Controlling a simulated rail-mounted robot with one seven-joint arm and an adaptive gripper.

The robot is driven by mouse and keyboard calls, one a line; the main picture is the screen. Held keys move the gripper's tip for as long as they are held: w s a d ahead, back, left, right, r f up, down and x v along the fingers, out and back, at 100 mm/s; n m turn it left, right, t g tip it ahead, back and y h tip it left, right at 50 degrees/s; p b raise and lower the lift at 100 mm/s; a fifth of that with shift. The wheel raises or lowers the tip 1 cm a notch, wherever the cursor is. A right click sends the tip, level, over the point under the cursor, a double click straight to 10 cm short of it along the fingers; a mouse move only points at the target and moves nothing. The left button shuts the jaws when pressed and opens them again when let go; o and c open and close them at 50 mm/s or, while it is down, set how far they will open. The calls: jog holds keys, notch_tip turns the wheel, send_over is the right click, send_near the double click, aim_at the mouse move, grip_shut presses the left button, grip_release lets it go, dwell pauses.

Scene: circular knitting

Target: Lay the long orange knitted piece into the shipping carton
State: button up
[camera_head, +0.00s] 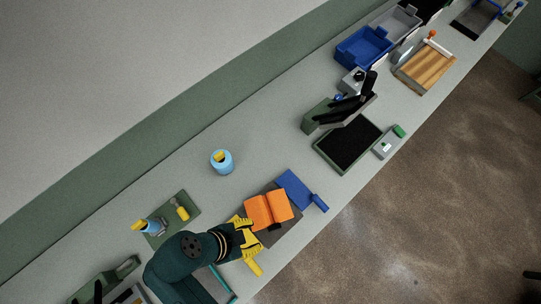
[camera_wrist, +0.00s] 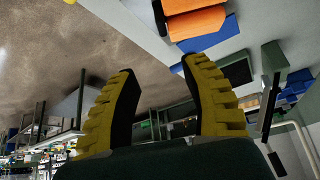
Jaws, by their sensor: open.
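An orange piece (camera_head: 269,210) lies on a dark grey plate (camera_head: 272,237) on the bench. It shows as two orange panels with a darker line between them. It also shows at the top of the wrist view (camera_wrist: 195,23), partly cut off. My gripper (camera_head: 249,246) has yellow ribbed fingers and is just left of and below the orange piece in the head view. In the wrist view my gripper (camera_wrist: 162,66) is open with nothing between its fingers. I cannot clearly identify a shipping carton; a tan, wood-coloured, tray-like thing (camera_head: 427,66) stands far up the bench.
A blue flat item (camera_head: 295,188) lies beside the orange piece. A blue-and-yellow cylinder (camera_head: 221,161) stands behind. A dark-topped green device (camera_head: 348,146) and blue bin (camera_head: 363,48) are farther along. The bench's front edge drops to brown floor.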

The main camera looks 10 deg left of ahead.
send_near(274, 228)
jog(key=x, duration=0.4)
jog(key=shift+d+f, duration=0.2)
jog(key=shift+d, duration=0.35)
jog(key=x, duration=0.5)
jog(key=shift+w+a+f, duration=0.2)
jog(key=shift+w+f, duration=0.05)
jog(key=shift+f, duration=0.15)
grip_shut()
